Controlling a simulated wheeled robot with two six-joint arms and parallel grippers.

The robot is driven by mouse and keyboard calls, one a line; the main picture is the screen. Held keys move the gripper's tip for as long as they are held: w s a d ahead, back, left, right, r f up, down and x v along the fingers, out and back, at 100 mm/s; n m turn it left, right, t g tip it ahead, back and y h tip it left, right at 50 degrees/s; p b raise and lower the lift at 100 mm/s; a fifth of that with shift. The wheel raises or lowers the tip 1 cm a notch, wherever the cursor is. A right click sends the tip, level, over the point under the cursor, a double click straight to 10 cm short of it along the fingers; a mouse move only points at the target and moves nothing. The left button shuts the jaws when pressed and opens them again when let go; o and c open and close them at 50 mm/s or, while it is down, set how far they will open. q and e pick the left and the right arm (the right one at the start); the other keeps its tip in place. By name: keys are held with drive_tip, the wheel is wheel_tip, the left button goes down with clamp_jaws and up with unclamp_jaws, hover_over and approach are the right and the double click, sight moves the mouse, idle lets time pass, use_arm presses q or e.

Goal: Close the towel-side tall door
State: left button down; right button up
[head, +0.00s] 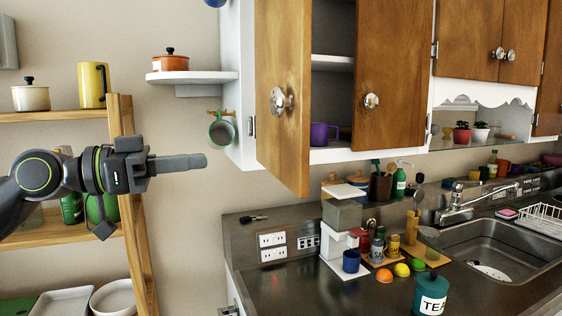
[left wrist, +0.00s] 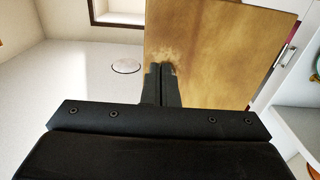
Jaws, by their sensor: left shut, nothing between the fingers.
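A tall wooden door (head: 283,75) of the white wall cabinet stands swung open, with a round metal knob. Beside it a second wooden door (head: 392,65) covers the right part, and a gap between them shows the shelves. No towel is clear in view, so I cannot tell which door is towel-side. My left gripper (head: 204,161) is shut and empty, left of the open door and pointing right. In the left wrist view its fingers (left wrist: 162,70) overlap a wooden panel (left wrist: 225,50), apparently the open door; contact cannot be told. My right gripper is not in view.
A small white shelf (head: 190,76) with an orange pot juts out above my left gripper. A green pan (head: 221,131) hangs near the fingertips. A wooden rack (head: 135,190) stands behind my left arm. Below, the counter (head: 290,293) holds jars, fruit and a blue mug.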

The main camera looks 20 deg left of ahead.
use_arm(q)
drive_tip(key=s+d, duration=0.1)
drive_tip(key=s, duration=0.1)
drive_tip(key=p, duration=0.9)
approach(299, 154)
drive_tip(key=shift+m+g, duration=0.3)
drive_tip(key=shift+r+x, duration=0.1)
drive_tip(key=shift+x, duration=1.15)
drive_tip(key=shift+r+x, duration=0.15)
drive_tip(key=shift+x, duration=1.15)
drive_tip(key=shift+p+x, duration=0.6)
drive_tip(key=shift+x, duration=0.3)
drive_tip(key=shift+w+f, duration=0.1)
drive_tip(key=shift+f, duration=0.05)
